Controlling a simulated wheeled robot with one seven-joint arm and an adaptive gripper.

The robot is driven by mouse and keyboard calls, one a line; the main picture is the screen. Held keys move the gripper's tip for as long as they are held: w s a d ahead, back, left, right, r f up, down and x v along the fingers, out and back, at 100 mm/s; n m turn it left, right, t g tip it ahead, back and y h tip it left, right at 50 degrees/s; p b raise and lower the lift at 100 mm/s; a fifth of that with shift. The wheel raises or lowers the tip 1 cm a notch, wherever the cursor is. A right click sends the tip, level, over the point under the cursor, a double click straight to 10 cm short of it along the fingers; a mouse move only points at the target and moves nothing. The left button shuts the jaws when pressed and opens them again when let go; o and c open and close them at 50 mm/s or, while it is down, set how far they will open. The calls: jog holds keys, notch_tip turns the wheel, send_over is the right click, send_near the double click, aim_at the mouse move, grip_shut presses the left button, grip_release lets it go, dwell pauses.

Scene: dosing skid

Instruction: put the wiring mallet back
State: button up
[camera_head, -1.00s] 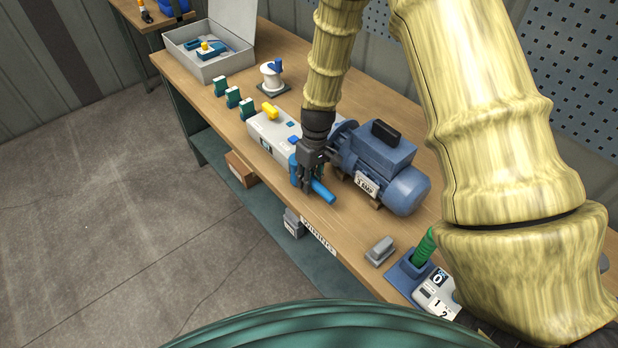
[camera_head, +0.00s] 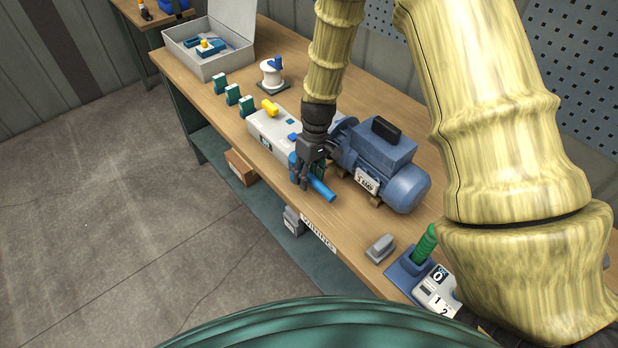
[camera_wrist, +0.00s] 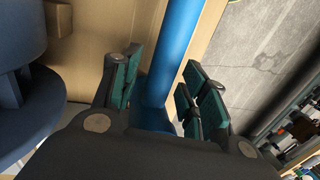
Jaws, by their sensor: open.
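A blue bar-like tool with a rounded handle, which I take for the wiring mallet (camera_head: 322,190), lies at the bench's front edge, beside the grey-blue motor. My gripper (camera_head: 304,183) is over it, pointing down, and hides part of it. In the wrist view the blue handle (camera_wrist: 180,45) runs between the green-padded fingers of my gripper (camera_wrist: 160,88). The fingers are open, one side to each side of the handle. I cannot tell whether any pad touches it.
The motor (camera_head: 385,165) stands close right of my gripper. A grey box with a yellow part (camera_head: 268,108) is behind-left. Further left are green blocks (camera_head: 233,95), a white spool (camera_head: 271,75) and an open case (camera_head: 212,65). A green-handled tool (camera_head: 424,245) stands at the right front.

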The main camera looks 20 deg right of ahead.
notch_tip(320, 180, up, 11)
jog(key=d+b, duration=0.1)
jog(key=b, duration=0.2)
jog(key=shift+w+d, duration=0.3)
jog(key=shift+w, duration=0.15)
